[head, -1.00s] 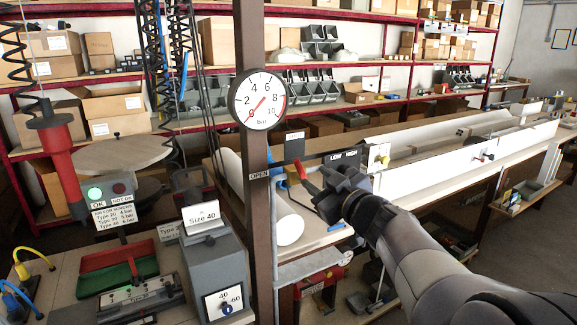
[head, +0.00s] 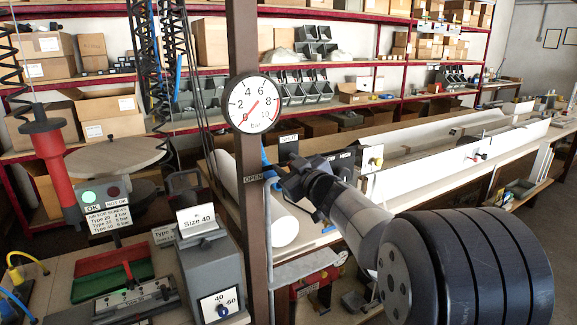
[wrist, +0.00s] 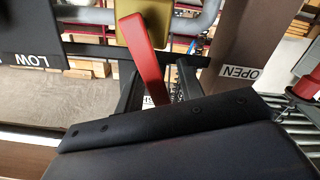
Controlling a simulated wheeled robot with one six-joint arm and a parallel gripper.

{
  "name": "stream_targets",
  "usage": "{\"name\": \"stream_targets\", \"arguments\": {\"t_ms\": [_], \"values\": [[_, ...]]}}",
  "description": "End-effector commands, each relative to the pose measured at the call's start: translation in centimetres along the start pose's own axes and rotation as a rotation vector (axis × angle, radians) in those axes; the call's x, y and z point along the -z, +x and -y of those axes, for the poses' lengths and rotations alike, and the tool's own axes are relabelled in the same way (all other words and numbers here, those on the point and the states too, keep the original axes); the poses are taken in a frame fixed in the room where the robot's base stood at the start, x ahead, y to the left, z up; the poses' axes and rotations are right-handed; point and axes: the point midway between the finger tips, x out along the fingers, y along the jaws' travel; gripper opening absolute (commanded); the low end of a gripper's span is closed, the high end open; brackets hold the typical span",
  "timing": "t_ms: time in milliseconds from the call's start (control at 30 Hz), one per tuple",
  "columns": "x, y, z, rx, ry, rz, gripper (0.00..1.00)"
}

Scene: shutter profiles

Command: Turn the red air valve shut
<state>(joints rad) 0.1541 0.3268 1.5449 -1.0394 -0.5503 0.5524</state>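The red valve lever (wrist: 145,50) shows in the wrist view, hanging from a yellow valve body (wrist: 152,18) on a grey pipe (wrist: 85,14). My gripper (wrist: 159,82) is open, with one dark finger on each side of the lever's lower end. A gap shows between the lever and the right finger; contact on the left side cannot be told. In the head view my gripper (head: 284,178) is at the post, beside the OPEN label (head: 254,179), and hides the lever. The pressure gauge (head: 252,103) is on the post above it.
The brown post (head: 257,230) stands just left of my gripper. The LOW/HIGH panel (wrist: 30,30) is close on the left in the wrist view. A white roll (head: 283,230) lies below on the bench. A grey box with a dial (head: 215,270) stands at the lower left.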

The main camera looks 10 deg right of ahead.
Motion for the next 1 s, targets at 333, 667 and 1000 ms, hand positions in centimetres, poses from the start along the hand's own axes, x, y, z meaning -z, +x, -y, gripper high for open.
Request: {"name": "stream_targets", "arguments": {"t_ms": [333, 667, 1000], "values": [[-0.02, -0.04, 0.0, 0.0, 0.0, 0.0, 0.17], [-0.03, -0.04, 0.0, 0.0, 0.001, 0.0, 0.0], [0.18, 0.12, 0.42, 0.001, 0.009, -0.001, 0.0]]}}
